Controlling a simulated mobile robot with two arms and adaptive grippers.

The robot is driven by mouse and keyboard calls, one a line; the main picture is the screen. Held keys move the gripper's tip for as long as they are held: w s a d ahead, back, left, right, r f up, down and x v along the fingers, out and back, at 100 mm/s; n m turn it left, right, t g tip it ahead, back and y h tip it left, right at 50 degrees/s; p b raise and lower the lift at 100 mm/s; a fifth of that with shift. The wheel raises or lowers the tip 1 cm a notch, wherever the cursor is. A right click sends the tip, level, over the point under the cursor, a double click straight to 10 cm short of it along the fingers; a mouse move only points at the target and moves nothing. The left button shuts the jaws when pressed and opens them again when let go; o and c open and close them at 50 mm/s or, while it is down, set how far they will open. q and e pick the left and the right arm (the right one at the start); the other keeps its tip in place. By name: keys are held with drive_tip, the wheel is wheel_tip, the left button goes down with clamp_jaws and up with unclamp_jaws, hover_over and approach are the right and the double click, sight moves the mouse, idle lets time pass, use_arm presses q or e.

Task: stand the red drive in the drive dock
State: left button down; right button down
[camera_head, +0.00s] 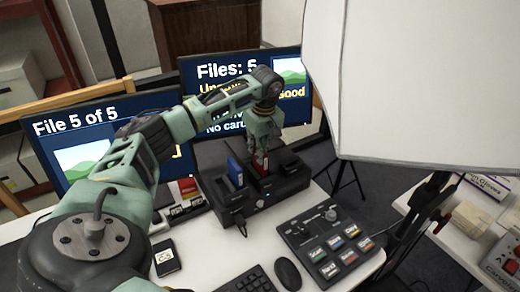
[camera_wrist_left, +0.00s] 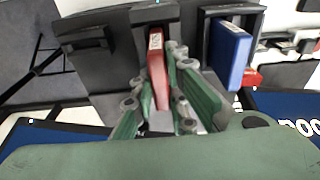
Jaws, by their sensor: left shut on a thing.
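The red drive (camera_wrist_left: 157,66) is upright between the fingers of my left gripper (camera_wrist_left: 165,75), which is shut on it. In the head view my left gripper (camera_head: 263,150) is over the middle of the black drive dock (camera_head: 262,203), with a little of the red drive (camera_head: 261,166) showing below it. The drive is at the dock's middle slot; how deep it sits cannot be told. A blue drive (camera_head: 235,172) stands in the neighbouring slot, and it also shows in the left wrist view (camera_wrist_left: 229,52). My right gripper is not in view.
Two monitors (camera_head: 60,125) stand behind the dock. Another red item (camera_head: 188,186) lies in a low rack left of the dock. A control panel (camera_head: 328,243), mouse (camera_head: 288,274) and keyboard (camera_head: 246,282) are in front. A large white panel (camera_head: 420,80) hangs at the right.

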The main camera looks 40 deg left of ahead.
use_arm(q)
drive_tip(key=shift+f+b, duration=0.55)
drive_tip(key=shift+f, duration=0.4)
drive_tip(key=c, duration=1.6)
unclamp_jaws()
drive_tip(key=shift+c, duration=0.2)
drive_tip(key=r, duration=0.4)
drive_tip(key=d+r, duration=0.1)
drive_tip(key=r, duration=0.7)
drive_tip(key=shift+s+d, duration=0.2)
drive_tip(key=shift+f, duration=0.1)
